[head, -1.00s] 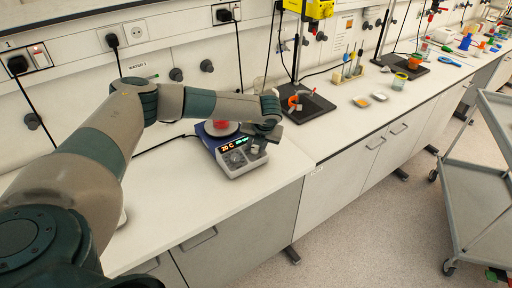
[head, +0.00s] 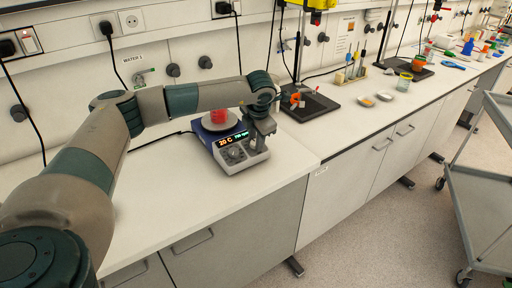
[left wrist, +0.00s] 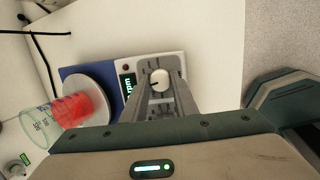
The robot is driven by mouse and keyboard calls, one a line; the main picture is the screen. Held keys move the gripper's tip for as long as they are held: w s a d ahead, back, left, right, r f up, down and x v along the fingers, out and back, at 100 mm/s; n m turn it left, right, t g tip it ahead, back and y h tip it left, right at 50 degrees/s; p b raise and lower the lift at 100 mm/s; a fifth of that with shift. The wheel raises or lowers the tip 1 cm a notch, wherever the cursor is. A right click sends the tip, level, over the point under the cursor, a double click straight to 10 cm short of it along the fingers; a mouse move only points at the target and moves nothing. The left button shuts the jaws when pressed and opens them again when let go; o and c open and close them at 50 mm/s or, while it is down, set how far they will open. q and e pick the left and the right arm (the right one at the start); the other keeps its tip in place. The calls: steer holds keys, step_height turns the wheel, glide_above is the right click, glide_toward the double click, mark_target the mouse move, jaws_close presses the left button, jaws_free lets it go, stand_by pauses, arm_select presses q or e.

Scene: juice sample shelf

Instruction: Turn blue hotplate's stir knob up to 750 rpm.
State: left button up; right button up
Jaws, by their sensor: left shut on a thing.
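The blue hotplate (head: 204,137) stands on the bench with a white control front. A beaker of red liquid (head: 219,118) sits on its round plate; the beaker also shows in the left wrist view (left wrist: 68,110). The display (head: 234,139) shows "20 C" in orange and a green reading too small to read surely. My left gripper (head: 257,149) points down at the right side of the control front. In the left wrist view its fingers (left wrist: 161,88) are shut on the white stir knob (left wrist: 160,78). The other knob (head: 234,154) stands free to the left.
A dark stand base (head: 318,107) with an orange-red item is to the right on the bench. The bench front edge runs just before the hotplate. A grey cart (head: 480,190) stands at right. The bench left of the hotplate is mostly clear.

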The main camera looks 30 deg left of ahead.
arm_select(q)
steer(key=shift+m+b, duration=0.7)
steer(key=shift+m, duration=0.4)
steer(key=o, duration=1.1)
steer(key=shift+c, duration=0.2)
steer(key=shift+r, duration=0.1)
